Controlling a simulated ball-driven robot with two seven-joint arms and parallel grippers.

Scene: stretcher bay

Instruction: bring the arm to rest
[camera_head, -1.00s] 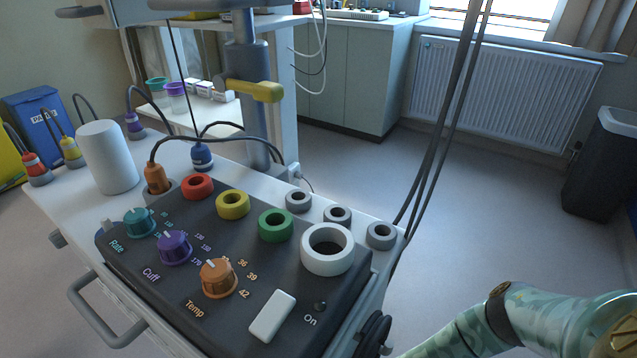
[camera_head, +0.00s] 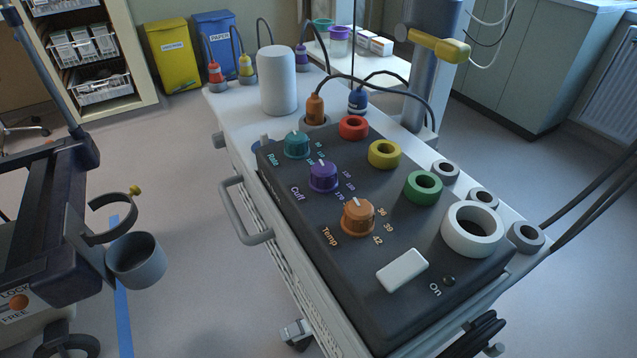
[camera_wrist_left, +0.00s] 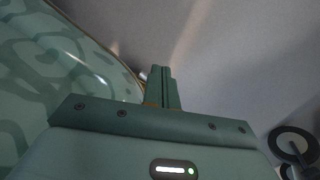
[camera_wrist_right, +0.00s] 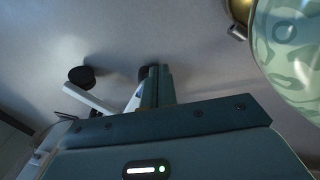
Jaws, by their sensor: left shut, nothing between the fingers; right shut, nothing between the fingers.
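My left gripper (camera_wrist_left: 162,88) shows in the left wrist view with its two fingers closed together and nothing between them. Grey floor lies beyond its tips, and part of my patterned body fills the left of that view. My right gripper (camera_wrist_right: 157,86) shows in the right wrist view, also shut and empty. Beyond its fingers are grey floor and a pale leg with a dark caster (camera_wrist_right: 82,75). Neither gripper nor arm shows in the head view now.
A white trolley (camera_head: 225,110) carries a dark monitor panel (camera_head: 300,195) with knobs, coloured sockets and plugs. A stretcher frame (camera_head: 50,230) with a grey cup holder (camera_head: 137,262) stands at left. Yellow (camera_head: 172,55) and blue bins (camera_head: 214,45) stand behind. Floor between stretcher and trolley is mostly clear.

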